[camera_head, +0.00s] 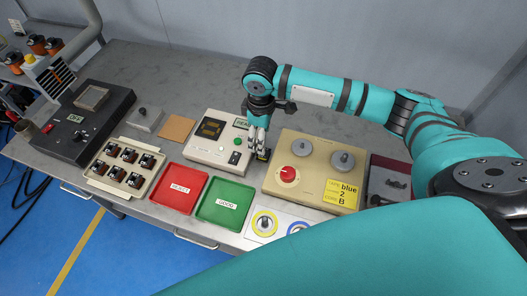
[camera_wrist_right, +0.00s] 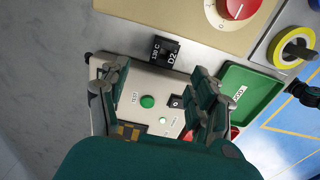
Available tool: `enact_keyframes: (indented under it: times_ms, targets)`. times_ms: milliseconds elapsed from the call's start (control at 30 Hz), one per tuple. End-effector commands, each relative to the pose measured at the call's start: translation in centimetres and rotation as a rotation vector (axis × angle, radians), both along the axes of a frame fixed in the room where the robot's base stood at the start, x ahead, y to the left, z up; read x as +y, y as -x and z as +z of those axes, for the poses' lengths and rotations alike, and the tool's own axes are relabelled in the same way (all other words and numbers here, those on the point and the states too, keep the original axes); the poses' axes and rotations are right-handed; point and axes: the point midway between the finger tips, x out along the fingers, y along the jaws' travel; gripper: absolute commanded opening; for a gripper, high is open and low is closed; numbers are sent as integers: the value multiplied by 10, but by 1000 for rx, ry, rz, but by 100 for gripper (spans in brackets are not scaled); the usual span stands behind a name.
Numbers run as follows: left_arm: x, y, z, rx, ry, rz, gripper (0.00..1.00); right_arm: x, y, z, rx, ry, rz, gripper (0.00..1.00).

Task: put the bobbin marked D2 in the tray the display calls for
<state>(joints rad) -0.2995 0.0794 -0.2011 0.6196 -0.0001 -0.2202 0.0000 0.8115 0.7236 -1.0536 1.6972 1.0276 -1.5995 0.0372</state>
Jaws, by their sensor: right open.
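The bobbin marked D2 (camera_wrist_right: 165,51) is a small black block with white lettering, lying between the tester and the beige box. In the head view the bobbin (camera_head: 263,154) is partly hidden by my right gripper (camera_head: 258,145). In the right wrist view my right gripper (camera_wrist_right: 162,80) is open, its fingers apart and short of the bobbin. The red REJECT tray (camera_head: 180,188) and green GOOD tray (camera_head: 226,203) look empty; the GOOD tray also shows in the wrist view (camera_wrist_right: 262,85).
The tester (camera_head: 205,151) has a green button (camera_wrist_right: 147,101). The beige box (camera_head: 310,180) with red knob stands right of the bobbin. A rack (camera_head: 100,183) holds several bobbins at left. The back table is mostly clear.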

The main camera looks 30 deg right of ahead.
Motion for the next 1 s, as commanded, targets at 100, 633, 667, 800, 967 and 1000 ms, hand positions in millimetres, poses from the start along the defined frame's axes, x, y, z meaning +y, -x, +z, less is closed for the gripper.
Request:
enact_keyframes:
  times_ms: [100, 633, 667, 800, 967, 1000]
  targets:
    - [0, 0, 2, 0, 0, 0, 0, 0, 0, -11, 1, 0, 1, 63]
    - [0, 0, 19, -1, -1, 1, 0, -2, 9, -65, 0, 0, 1, 63]
    - [0, 0, 19, -1, -1, 1, 0, -2, 9, -66, -1, -1, 2, 63]
    - [0, 0, 18, -1, -1, 1, 0, -2, 9, -67, -1, 0, 2, 63]
    - [0, 0, 18, -1, -1, 2, 0, -2, 9, -66, -1, -1, 2, 49]
    - [0, 0, 18, -1, -1, 2, 0, -2, 9, -66, -1, -1, 2, 44]
